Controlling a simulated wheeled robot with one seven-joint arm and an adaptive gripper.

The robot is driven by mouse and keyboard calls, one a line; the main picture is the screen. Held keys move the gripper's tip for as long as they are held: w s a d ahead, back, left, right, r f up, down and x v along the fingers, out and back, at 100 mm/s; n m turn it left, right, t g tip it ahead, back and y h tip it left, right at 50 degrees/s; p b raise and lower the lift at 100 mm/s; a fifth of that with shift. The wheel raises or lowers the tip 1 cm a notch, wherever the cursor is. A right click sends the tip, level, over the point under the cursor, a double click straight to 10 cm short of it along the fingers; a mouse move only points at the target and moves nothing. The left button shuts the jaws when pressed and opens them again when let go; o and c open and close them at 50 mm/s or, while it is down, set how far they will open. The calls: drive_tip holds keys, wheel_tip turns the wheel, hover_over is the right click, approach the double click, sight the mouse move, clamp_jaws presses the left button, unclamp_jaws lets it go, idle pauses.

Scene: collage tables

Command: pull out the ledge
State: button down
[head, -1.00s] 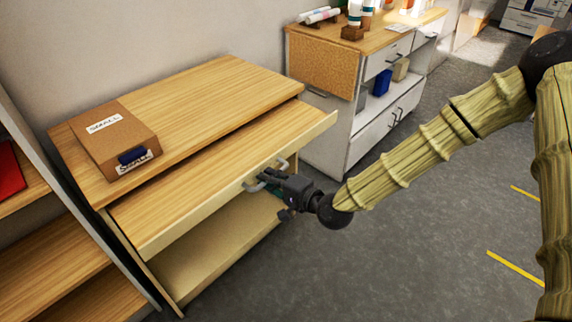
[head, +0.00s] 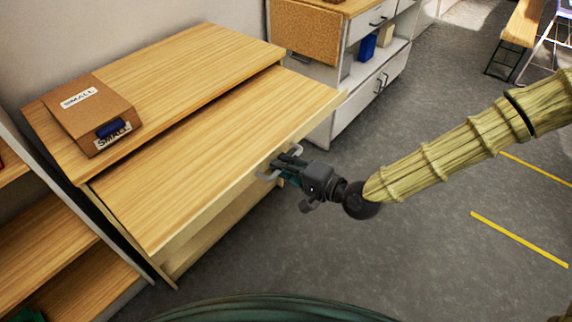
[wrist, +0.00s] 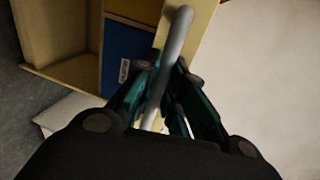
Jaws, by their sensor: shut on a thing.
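The ledge (head: 215,160) is a wooden pull-out shelf that extends well out from under the desk top (head: 190,70). A grey bar handle (head: 268,176) is fixed to its front edge. My gripper (head: 282,172) is at the handle, with its fingers closed around the bar. In the wrist view the handle (wrist: 178,40) runs between the teal fingers of my gripper (wrist: 165,98).
A brown box (head: 90,112) labelled SMALL sits on the desk top at the left. A white cabinet (head: 365,100) stands behind, to the right. Wooden shelves (head: 50,240) stand at the lower left.

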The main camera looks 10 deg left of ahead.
drive_tip(key=c, duration=1.5)
unclamp_jaws()
drive_tip(key=shift+v, duration=6)
drive_tip(key=shift+s, duration=0.15)
drive_tip(key=s+d+f+n+g+h+p, duration=0.1)
drive_tip(key=s+d+f+h, duration=0.2)
drive_tip(key=f, duration=0.4)
drive_tip(key=s+d+f+g+h+p, duration=0.1)
drive_tip(key=s+d+f+g+h, duration=0.1)
drive_tip(key=s+f, duration=0.35)
drive_tip(key=s+d+f+n+g+h+p, duration=0.1)
drive_tip(key=s+d+f+h+p, duration=0.15)
drive_tip(key=f, duration=0.45)
drive_tip(key=s+d+f+n+g+h, duration=0.1)
drive_tip(key=s+d+f+h, duration=0.1)
drive_tip(key=s+d, duration=0.2)
drive_tip(key=s+d+f+n+g+h+p, duration=0.1)
drive_tip(key=s+d+f+h, duration=0.1)
drive_tip(key=s+d, duration=0.2)
drive_tip(key=s+d+f+h+p, duration=0.1)
drive_tip(key=s+d, duration=0.3)
drive_tip(key=d, duration=0.5)
drive_tip(key=shift+d+f+n+g+h, duration=0.2)
drive_tip(key=shift+f+n+g+h, duration=0.2)
drive_tip(key=shift+f+h, duration=0.45)
